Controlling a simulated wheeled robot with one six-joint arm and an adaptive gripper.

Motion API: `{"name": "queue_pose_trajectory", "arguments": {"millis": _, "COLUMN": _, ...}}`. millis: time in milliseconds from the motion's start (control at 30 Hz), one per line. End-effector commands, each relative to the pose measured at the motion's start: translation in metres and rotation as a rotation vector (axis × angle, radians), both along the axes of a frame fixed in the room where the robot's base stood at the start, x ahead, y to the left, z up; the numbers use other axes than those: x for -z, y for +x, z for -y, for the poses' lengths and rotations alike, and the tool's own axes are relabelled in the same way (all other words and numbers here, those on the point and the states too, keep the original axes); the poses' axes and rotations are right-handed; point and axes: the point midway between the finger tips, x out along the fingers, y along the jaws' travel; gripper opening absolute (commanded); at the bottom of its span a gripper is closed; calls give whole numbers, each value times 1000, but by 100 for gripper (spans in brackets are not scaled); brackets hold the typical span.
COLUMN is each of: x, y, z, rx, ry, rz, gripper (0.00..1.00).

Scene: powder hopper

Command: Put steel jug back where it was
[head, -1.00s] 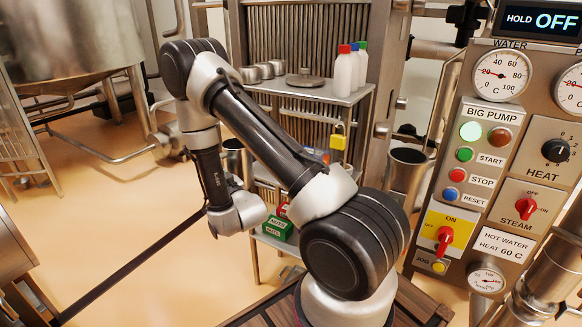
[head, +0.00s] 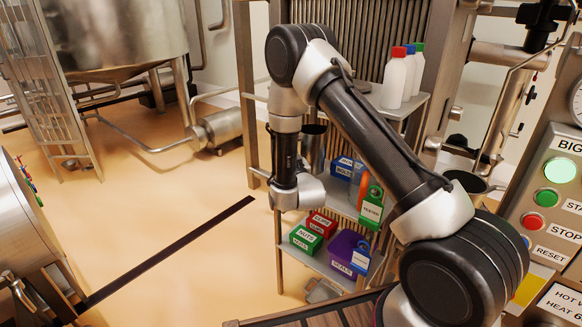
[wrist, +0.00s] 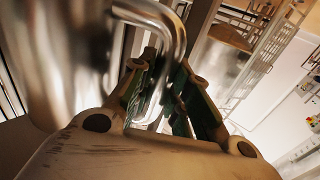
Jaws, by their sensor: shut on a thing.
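The steel jug (wrist: 55,60) fills the left of the wrist view, shiny and blurred. Its bent handle (wrist: 172,28) runs down between the green-padded fingers of my gripper (wrist: 160,92), which is shut on it. In the head view, part of the jug (head: 314,136) shows as a dark steel cylinder just right of my forearm, in front of the rack. My fingers are hidden there behind my arm. I cannot tell the jug's contents.
A steel rack (head: 404,112) holds white bottles (head: 394,80) on top, with labelled boxes (head: 308,240) and bins below. The control panel (head: 560,190) is at the right. A steel pot (head: 466,182) stands behind my arm. Open floor (head: 190,215) lies left of the rack.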

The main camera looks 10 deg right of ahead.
Motion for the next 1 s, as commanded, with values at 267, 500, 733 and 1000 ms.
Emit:
{"name": "queue_pose_trajectory", "arguments": {"millis": 267, "x": 38, "y": 0, "z": 0, "rx": 0, "ry": -1, "rz": 0, "gripper": 0}}
{"name": "queue_pose_trajectory", "arguments": {"millis": 500, "x": 39, "y": 0, "z": 0, "rx": 0, "ry": 0, "rz": 2, "gripper": 0}}
{"name": "queue_pose_trajectory", "arguments": {"millis": 733, "x": 41, "y": 0, "z": 0, "rx": 0, "ry": 0, "rz": 0, "gripper": 38}}
{"name": "queue_pose_trajectory", "arguments": {"millis": 1000, "x": 41, "y": -1, "z": 0, "rx": 0, "ry": 0, "rz": -1, "gripper": 39}}
